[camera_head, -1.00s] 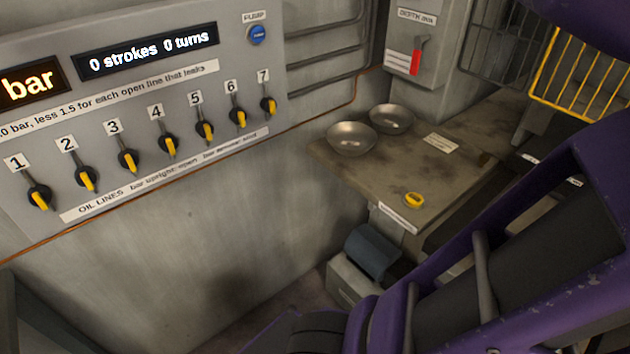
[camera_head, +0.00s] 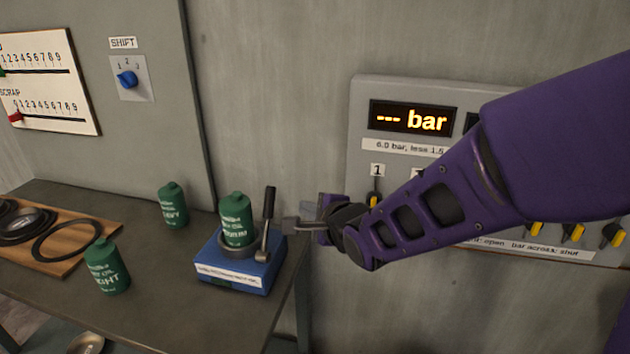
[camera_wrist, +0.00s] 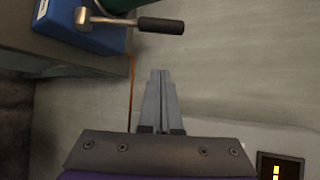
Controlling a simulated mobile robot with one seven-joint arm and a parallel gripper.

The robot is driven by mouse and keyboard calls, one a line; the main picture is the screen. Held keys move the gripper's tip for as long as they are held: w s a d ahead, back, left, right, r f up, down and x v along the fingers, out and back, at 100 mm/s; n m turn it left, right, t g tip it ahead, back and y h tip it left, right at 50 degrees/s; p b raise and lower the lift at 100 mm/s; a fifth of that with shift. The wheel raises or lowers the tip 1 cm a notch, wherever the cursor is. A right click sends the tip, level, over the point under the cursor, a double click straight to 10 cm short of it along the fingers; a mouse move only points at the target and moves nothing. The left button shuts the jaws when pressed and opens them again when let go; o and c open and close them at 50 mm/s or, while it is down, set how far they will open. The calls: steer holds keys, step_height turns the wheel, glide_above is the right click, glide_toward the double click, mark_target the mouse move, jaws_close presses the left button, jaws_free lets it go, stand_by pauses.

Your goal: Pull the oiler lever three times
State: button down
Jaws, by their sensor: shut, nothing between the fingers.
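The oiler is a blue box (camera_head: 238,272) at the right end of the bench, with a green bottle (camera_head: 235,212) marked with a partly readable label in its ring. Its lever (camera_head: 269,203) has a black grip and a metal arm, and stands nearly upright on the box's right side. In the wrist view the lever grip (camera_wrist: 161,25) points right from the blue box (camera_wrist: 85,28), above my fingertips. My gripper (camera_head: 288,226) is shut and empty, just right of the lever. The fingertips (camera_wrist: 160,74) look apart from the grip in the wrist view; the exact gap is unclear.
Green bottles (camera_head: 173,204) (camera_head: 107,266) stand left of the oiler. A wooden board (camera_head: 65,250) with rings lies further left. The wall panel (camera_head: 357,100) with a "--- bar" display (camera_head: 412,119) is behind my arm. The bench edge ends just right of the oiler.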

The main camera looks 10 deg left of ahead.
mark_target(267, 224)
steer(key=b+x, duration=0.3)
steer(key=x, duration=0.7)
steer(key=s+r, duration=0.1)
steer(key=s+a+r, duration=0.1)
steer(key=s, duration=0.1)
steer(key=shift+s+a, duration=0.1)
